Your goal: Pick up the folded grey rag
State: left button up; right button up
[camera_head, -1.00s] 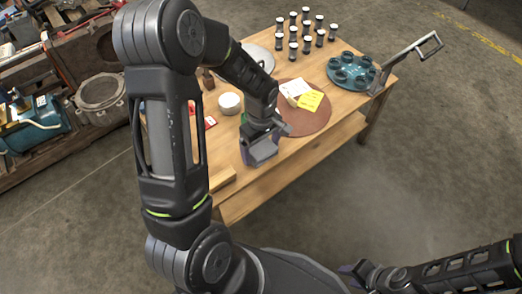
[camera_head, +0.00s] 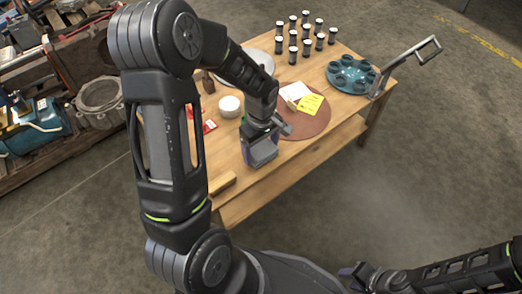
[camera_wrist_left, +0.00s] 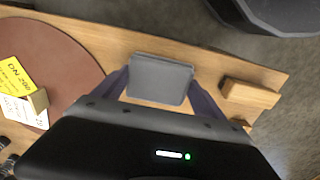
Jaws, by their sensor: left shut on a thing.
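The folded grey rag (camera_wrist_left: 160,80) is a flat, squarish grey block between the two fingers of my left gripper (camera_wrist_left: 160,88) in the left wrist view. The fingers are shut on its two sides. In the head view the rag (camera_head: 262,152) hangs under my left gripper (camera_head: 260,146) near the table's front edge, partly hidden by the wrist. How far it is above the wood is hard to tell. My right gripper (camera_head: 360,274) is low at the bottom right of the head view, away from the table; its fingers are unclear.
The wooden table (camera_head: 290,170) holds a brown round mat (camera_head: 312,122) with a yellow note (camera_head: 310,103), a teal flanged part (camera_head: 350,74), a white roll (camera_head: 230,104) and several dark cylinders (camera_head: 306,47). A wooden block (camera_wrist_left: 250,93) lies right of the rag in the wrist view.

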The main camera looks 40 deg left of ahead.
aim_at(262, 148)
pick_arm(q)
notch_tip(262, 148, up, 9)
jog(key=shift+f+p, duration=0.15)
jog(key=shift+p, duration=1.05)
jog(key=o, duration=0.8)
jog(key=c, duration=0.6)
jog(key=shift+w, duration=0.3)
jog(key=w+d+r+m, duration=0.4)
jog(key=r+m, duration=0.1)
jog(key=w+d+r+m, duration=0.4)
jog(key=r, duration=0.1)
jog(key=w+d+r+m, duration=0.4)
jog(key=r+m, duration=0.1)
jog(key=shift+d+r+m, duration=0.1)
jog(key=shift+r+m, duration=0.2)
jog(key=shift+r, duration=0.1)
